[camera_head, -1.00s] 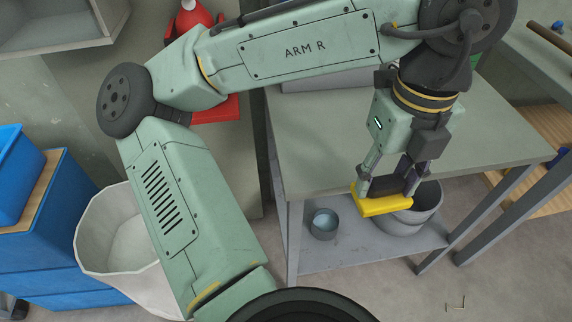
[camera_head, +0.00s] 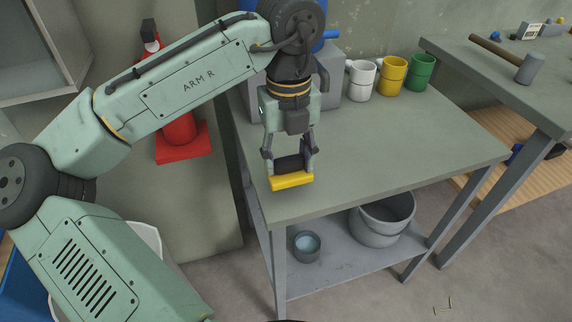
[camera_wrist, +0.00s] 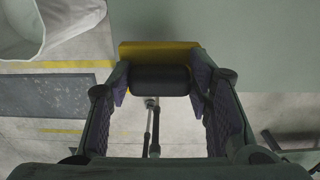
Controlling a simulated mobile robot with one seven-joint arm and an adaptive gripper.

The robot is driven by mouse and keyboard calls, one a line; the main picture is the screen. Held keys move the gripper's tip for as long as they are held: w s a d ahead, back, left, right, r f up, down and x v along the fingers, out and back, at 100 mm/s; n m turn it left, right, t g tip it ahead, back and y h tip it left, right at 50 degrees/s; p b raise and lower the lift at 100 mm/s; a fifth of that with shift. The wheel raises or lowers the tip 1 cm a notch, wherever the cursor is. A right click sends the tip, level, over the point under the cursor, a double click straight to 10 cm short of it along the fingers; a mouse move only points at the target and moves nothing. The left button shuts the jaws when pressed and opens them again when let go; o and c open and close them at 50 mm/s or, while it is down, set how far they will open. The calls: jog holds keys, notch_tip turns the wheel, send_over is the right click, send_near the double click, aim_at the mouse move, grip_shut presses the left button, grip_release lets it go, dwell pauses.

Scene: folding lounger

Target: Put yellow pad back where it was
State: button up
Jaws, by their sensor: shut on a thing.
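The yellow pad (camera_head: 291,181) is a flat yellow block with a dark rounded grip on top. My gripper (camera_head: 290,165) points down and is shut on the dark grip, with the yellow side lowest. In the head view the pad appears over the left front part of the grey-green table (camera_head: 375,165); the gap beneath it is hard to judge. In the wrist view the pad (camera_wrist: 150,50) shows beyond the fingers, with the dark grip between the fingertips (camera_wrist: 160,82). My arm hides part of the table's back left.
White (camera_head: 361,80), yellow (camera_head: 391,77) and green (camera_head: 421,73) mugs stand at the table's back. A grey box (camera_head: 328,90) is behind my gripper. A pot (camera_head: 382,222) and a small can (camera_head: 306,247) sit on the lower shelf. The table's middle and right are clear.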

aim_at(286, 170)
jog(key=shift+w+a, duration=0.15)
jog(key=shift+w, duration=0.1)
jog(key=shift+f, duration=1.8)
jog(key=shift+f, duration=0.15)
jog(key=o, duration=1)
notch_tip(286, 170, up, 12)
jog(key=shift+r, duration=0.2)
